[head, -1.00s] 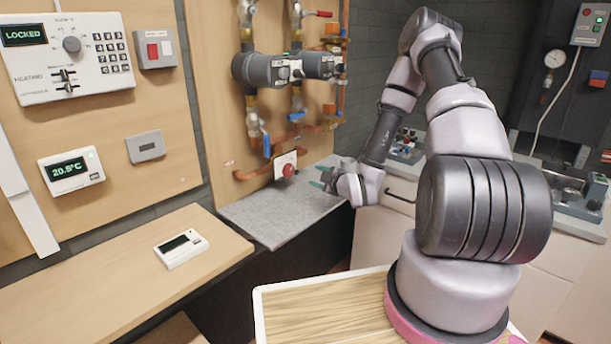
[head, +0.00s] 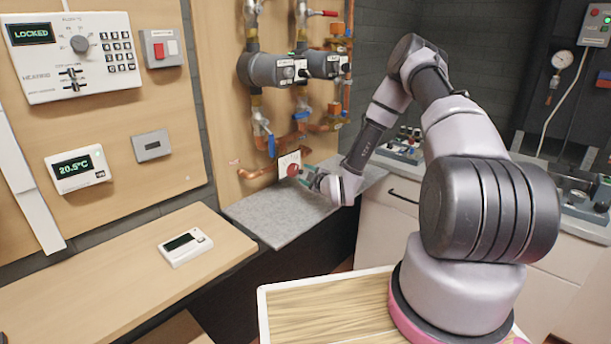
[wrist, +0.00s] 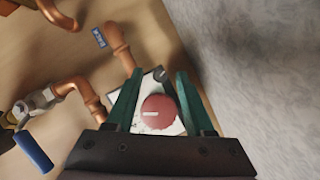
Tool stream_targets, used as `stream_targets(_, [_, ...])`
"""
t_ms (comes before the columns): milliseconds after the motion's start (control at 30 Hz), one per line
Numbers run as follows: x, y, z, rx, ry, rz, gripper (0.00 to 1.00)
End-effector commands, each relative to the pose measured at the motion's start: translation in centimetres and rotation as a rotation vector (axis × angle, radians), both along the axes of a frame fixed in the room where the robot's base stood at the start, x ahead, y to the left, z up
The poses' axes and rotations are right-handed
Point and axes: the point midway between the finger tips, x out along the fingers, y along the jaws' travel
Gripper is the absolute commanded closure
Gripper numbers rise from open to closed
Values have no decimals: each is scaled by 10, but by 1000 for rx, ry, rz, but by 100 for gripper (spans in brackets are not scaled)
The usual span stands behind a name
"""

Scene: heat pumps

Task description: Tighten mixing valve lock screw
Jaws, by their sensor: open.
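The mixing valve has a red round knob (wrist: 159,111) on a pale plate, with a light mark on its face. In the head view the knob (head: 293,170) sits low on the wooden pipe board, just above the grey shelf. My gripper (head: 304,174) is at the knob, pointing at the board. In the wrist view the green fingers of my gripper (wrist: 154,95) are open, one on each side of the knob. I cannot tell whether they touch it. A small dark round part (wrist: 158,74) shows on the plate beyond the knob; I cannot tell whether it is the lock screw.
Copper pipes (wrist: 82,92) and a valve with a blue lever (wrist: 33,152) are beside the plate. The grey shelf (head: 285,214) lies below my gripper, mostly bare. Grey pumps (head: 285,69) are higher on the board. A white thermostat (head: 186,247) lies on the wooden bench.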

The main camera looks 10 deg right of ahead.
Motion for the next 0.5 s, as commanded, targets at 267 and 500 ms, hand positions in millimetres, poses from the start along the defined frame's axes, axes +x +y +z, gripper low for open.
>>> stream_targets(267, [2, 1, -1, 0, 1, 0, 47])
stream_targets(500, [2, 1, -1, 0, 1, 0, 100])
